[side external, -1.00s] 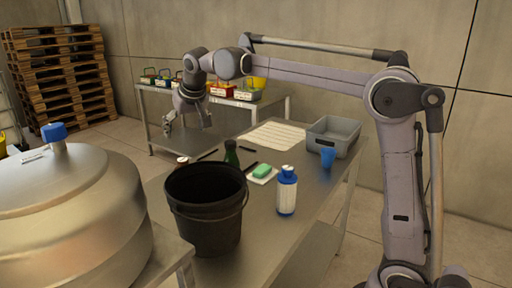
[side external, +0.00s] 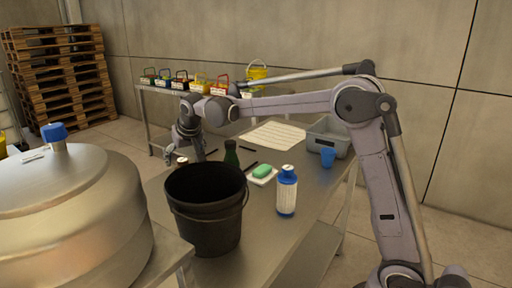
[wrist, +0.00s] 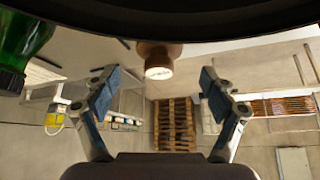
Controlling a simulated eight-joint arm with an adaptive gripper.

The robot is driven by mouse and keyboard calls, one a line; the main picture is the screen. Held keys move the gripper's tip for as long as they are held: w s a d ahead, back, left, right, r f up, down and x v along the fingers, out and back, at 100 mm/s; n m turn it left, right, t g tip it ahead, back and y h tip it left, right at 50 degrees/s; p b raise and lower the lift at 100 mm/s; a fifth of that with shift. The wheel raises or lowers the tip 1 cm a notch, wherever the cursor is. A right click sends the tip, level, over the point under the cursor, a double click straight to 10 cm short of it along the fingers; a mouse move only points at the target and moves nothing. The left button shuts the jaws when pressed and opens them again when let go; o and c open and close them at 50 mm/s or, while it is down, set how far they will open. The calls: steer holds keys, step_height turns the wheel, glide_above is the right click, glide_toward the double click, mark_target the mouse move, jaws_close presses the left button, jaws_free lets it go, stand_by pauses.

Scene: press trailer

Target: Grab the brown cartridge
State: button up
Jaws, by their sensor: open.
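The brown cartridge (wrist: 154,52), with a pale round end, shows in the wrist view at top centre, between and beyond my fingertips. I take the small pale-topped item (side external: 182,161) behind the bucket in the side view to be the same cartridge; its lower part is hidden. My gripper (side external: 187,150) is at the far left end of the table, close to this item. In the wrist view my gripper (wrist: 160,84) has its blue-padded fingers spread wide, with nothing between them. It does not appear to touch the cartridge.
A black bucket (side external: 205,215) stands in front of the cartridge. A green bottle (side external: 231,154) is close on its right and shows in the wrist view (wrist: 22,40).

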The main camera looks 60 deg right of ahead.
mark_target(184, 161)
steer(key=x, duration=0.5)
steer(key=shift+s, duration=0.1)
jaws_close()
